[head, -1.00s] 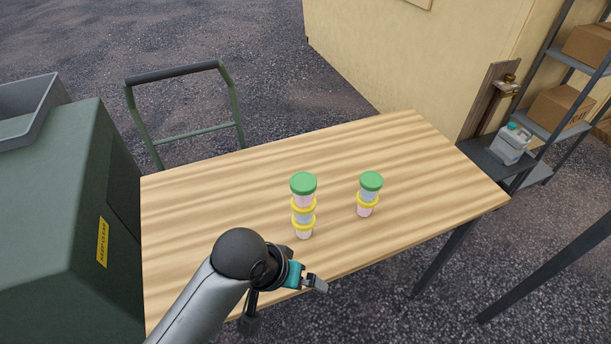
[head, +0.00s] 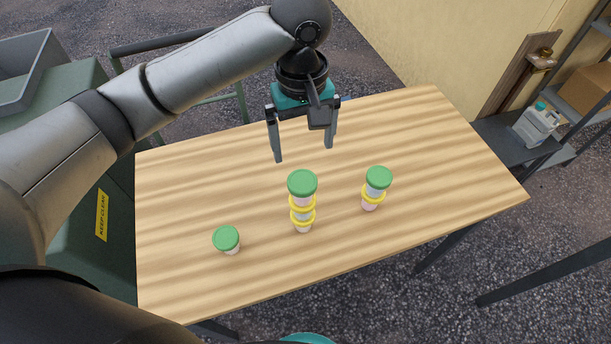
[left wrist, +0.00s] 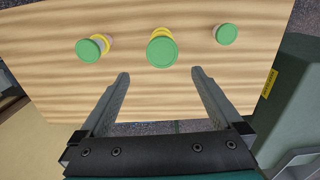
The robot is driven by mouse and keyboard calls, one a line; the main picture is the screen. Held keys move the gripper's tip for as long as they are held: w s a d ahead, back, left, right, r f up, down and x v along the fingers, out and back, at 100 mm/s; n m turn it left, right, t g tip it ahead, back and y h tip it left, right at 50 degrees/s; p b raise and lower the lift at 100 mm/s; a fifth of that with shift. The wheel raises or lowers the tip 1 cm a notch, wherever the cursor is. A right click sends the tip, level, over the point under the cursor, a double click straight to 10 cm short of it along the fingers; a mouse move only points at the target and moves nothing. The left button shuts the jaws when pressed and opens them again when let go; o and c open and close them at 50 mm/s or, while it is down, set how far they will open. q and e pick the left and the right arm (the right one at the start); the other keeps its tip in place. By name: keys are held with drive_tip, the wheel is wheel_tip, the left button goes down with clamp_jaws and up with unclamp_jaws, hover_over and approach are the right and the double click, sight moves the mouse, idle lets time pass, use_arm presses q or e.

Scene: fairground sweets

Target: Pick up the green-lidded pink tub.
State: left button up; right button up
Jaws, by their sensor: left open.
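A short tub (head: 231,249) with a green lid and a pale, pinkish body stands alone at the front left of the table. It is at the upper right in the left wrist view (left wrist: 226,34). A tall column (head: 303,203) with a green lid, yellow bands, and pink and pale sections stands mid-table. A shorter green-lidded column (head: 371,190), pale above and pink below with one yellow band, stands to its right. My left gripper (head: 303,154) is open and empty, behind and above the tall column, pointing down. Lids hide most of the bodies in the left wrist view.
The wooden table (head: 450,150) is otherwise clear, with free room behind and right of the columns. A green cabinet (head: 75,235) stands at its left. A grey shelf with a white jug (head: 535,124) is at the right, beside a cream wall.

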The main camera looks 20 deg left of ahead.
sight(302, 189)
use_arm(q)
wheel_tip(302, 189, down, 15)
drive_tip(key=shift+a+b, duration=0.15)
drive_tip(key=shift+b, duration=0.35)
drive_tip(key=c, duration=1.3)
